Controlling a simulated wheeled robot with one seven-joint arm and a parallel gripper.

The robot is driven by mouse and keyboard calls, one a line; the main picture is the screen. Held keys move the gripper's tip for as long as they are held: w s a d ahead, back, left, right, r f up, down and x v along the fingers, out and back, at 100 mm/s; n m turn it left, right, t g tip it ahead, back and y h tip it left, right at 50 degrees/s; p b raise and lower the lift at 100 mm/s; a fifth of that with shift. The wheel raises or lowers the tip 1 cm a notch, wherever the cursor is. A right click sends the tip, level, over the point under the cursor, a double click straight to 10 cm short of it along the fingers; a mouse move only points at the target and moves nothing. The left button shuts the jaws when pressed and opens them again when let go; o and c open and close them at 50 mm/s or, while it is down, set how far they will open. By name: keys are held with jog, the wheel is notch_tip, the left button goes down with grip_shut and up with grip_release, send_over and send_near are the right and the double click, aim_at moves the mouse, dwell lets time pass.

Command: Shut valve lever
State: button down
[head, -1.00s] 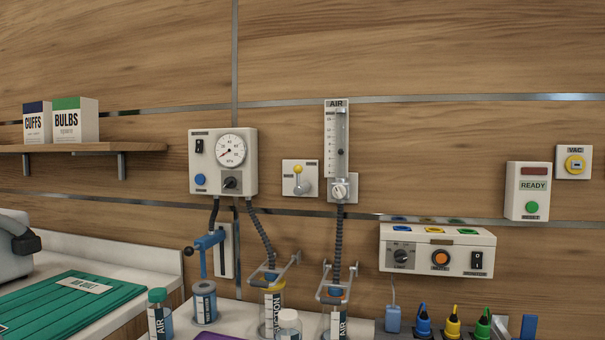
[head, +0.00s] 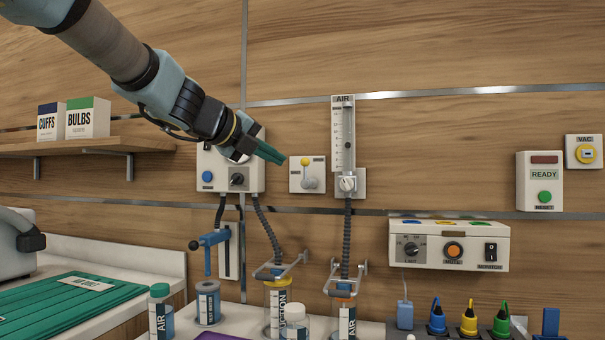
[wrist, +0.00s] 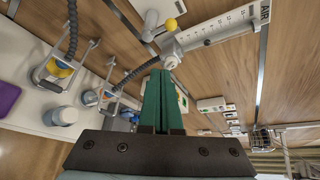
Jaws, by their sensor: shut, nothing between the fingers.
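A small grey valve lever with a yellow knob (head: 306,162) stands on a pale wall plate (head: 320,184) between the gauge box and the air flow tube. Its knob points up. In the wrist view the yellow knob (wrist: 171,24) shows above and slightly right of the fingertips. My gripper (head: 281,159) comes in from the upper left. Its green fingers are shut and empty, with the tips just left of the plate in the head view. I cannot tell the depth gap to the lever; no contact is visible. In the wrist view the fingers (wrist: 160,75) point up the picture.
The gauge box (head: 205,162) is partly hidden behind my gripper. The air flow tube (head: 343,135) stands right of the lever. A blue clamp with a black ball handle (head: 194,245) is below left. A control box (head: 470,236) projects at lower right. Jars stand below.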

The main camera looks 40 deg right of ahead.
aim_at(302, 163)
jog(key=shift+s+d+r+m+g, duration=0.1)
jog(key=shift+s+d+m+g, duration=0.05)
jog(key=shift+s+m, duration=0.2)
jog(key=shift+s+d+r+m+g, duration=0.1)
jog(key=shift+s+m+g, duration=0.05)
jog(key=shift+s+m, duration=0.15)
jog(key=w+d, duration=0.1)
jog(key=d, duration=0.2)
jog(key=w+d+f+p, duration=0.1)
jog(key=d, duration=0.2)
jog(key=w+d, duration=0.2)
jog(key=d, duration=0.2)
jog(key=shift+f, duration=0.4)
jog(key=shift+w+d+r+p, duration=0.15)
jog(key=shift+w+d+p, duration=0.1)
jog(key=shift+w+p, duration=0.15)
